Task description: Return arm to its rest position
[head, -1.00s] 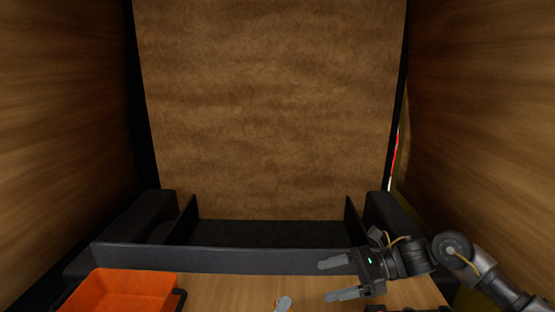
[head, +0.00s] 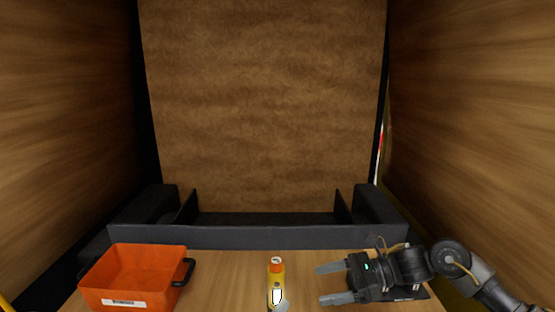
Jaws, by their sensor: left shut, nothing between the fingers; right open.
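My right gripper (head: 332,283) comes in from the right above the wooden table. Its two grey fingers are spread apart and point left, with nothing between them.
An orange bin (head: 148,268) with a black handle stands at the table's left. A dark flat item (head: 415,293) lies partly hidden under my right wrist. A dark raised ledge (head: 260,237) runs along the back. Wooden walls close both sides. Bare table (head: 225,280) lies between bin and bottle.

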